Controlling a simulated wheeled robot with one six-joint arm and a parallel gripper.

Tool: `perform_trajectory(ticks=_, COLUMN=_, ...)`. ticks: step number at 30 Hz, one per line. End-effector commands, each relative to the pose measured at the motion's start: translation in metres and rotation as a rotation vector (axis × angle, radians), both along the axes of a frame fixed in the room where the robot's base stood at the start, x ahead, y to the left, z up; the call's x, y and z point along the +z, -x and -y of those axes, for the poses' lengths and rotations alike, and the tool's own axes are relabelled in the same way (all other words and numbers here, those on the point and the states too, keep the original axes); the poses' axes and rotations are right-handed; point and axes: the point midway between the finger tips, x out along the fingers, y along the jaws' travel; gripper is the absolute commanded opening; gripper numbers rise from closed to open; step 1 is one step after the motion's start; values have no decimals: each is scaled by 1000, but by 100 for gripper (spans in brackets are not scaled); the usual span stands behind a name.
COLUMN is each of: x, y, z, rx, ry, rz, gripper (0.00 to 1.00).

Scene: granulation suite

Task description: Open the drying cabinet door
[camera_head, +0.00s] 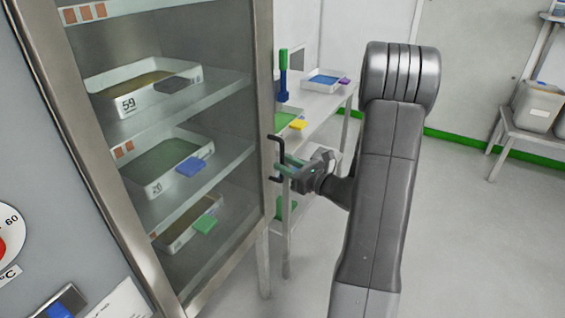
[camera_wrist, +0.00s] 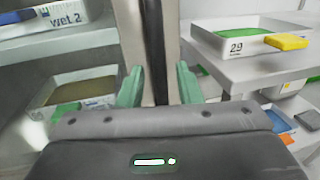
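The drying cabinet door (camera_head: 263,60) is a glass panel in a steel frame, and it looks shut. Its black bar handle (camera_head: 276,145) stands out from the right edge of the frame. My gripper (camera_head: 287,166) is at the handle, with its green fingers on either side of the bar. In the wrist view the handle (camera_wrist: 155,45) runs upright between the two fingertips (camera_wrist: 160,85). The lower part of the bar is hidden behind the gripper body.
Behind the glass, shelves hold white trays (camera_head: 117,103) with coloured tags. A side table (camera_head: 325,105) with trays and a green-and-blue tool (camera_head: 283,75) stands just right of the door edge. Open floor (camera_head: 450,240) lies to the right, with a rack holding a grey bin (camera_head: 537,107) beyond.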

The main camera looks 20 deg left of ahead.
Motion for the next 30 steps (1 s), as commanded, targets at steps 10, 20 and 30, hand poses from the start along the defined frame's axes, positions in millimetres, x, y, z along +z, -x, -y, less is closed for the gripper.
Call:
perform_trajectory(ticks=10, x=0, y=-5, z=-18, rx=-1, ry=0, rz=0, gripper=32)
perform_trajectory(ticks=20, x=0, y=-5, z=-18, rx=0, ry=0, rz=1, gripper=0)
perform_trajectory(ticks=30, x=0, y=-4, z=-12, rx=-13, ry=1, rz=1, gripper=0)
